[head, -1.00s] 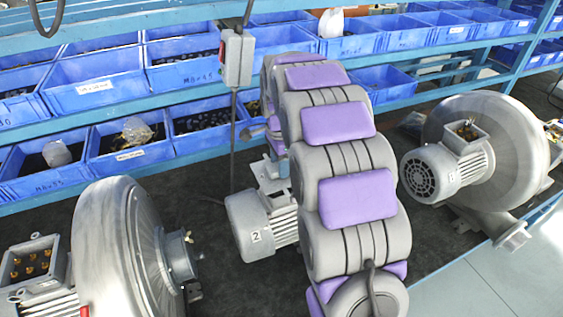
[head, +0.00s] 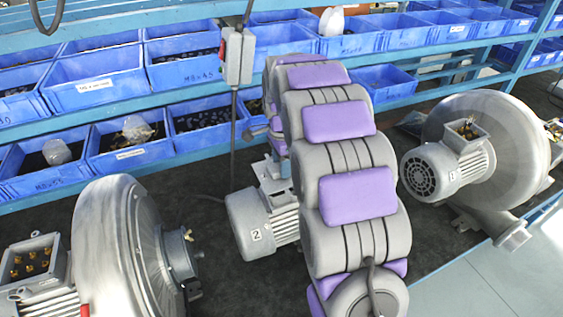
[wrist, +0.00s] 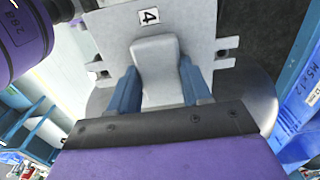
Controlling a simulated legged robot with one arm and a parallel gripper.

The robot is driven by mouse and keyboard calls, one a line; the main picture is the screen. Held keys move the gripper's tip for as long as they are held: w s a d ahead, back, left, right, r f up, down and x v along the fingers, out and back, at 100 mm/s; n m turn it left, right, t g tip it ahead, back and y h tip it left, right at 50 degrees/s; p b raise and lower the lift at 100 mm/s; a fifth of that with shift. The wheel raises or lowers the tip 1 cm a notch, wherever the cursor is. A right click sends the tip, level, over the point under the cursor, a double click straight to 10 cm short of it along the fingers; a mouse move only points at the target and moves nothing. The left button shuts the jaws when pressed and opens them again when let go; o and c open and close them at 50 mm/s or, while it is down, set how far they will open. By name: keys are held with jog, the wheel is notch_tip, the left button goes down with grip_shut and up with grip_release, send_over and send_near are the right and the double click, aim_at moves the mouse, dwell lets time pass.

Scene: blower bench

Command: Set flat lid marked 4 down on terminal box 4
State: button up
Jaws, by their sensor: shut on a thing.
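The flat lid marked 4 (wrist: 202,38) is a pale grey plate with notched edges and a black-framed 4 label, at the top middle of the wrist view. My gripper (wrist: 158,72) has its blue fingers on both sides of the lid's raised grey grip block (wrist: 158,60) and is shut on it. A round grey metal surface (wrist: 262,98) shows behind the lid. The lid covers what lies under it, and no terminal box marked 4 can be made out. In the head view my arm hides the gripper and lid.
A motor marked 2 (head: 257,235) stands left of my arm. A blower (head: 120,240) at left has an open terminal box (head: 36,262) with brass terminals. Another blower (head: 500,140) stands at right with an open box (head: 465,136). Blue bins (head: 95,95) line the back shelves.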

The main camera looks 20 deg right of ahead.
jog(key=shift+d+f, duration=0.1)
jog(key=shift+d, duration=0.15)
jog(key=shift+r, duration=0.6)
dwell(0.6)
dwell(0.3)
jog(key=shift+f, duration=0.65)
dwell(0.9)
jog(key=o, duration=1.2)
jog(key=shift+r, duration=0.1)
notch_tip(320, 180, up, 17)
jog(key=shift+b, duration=0.3)
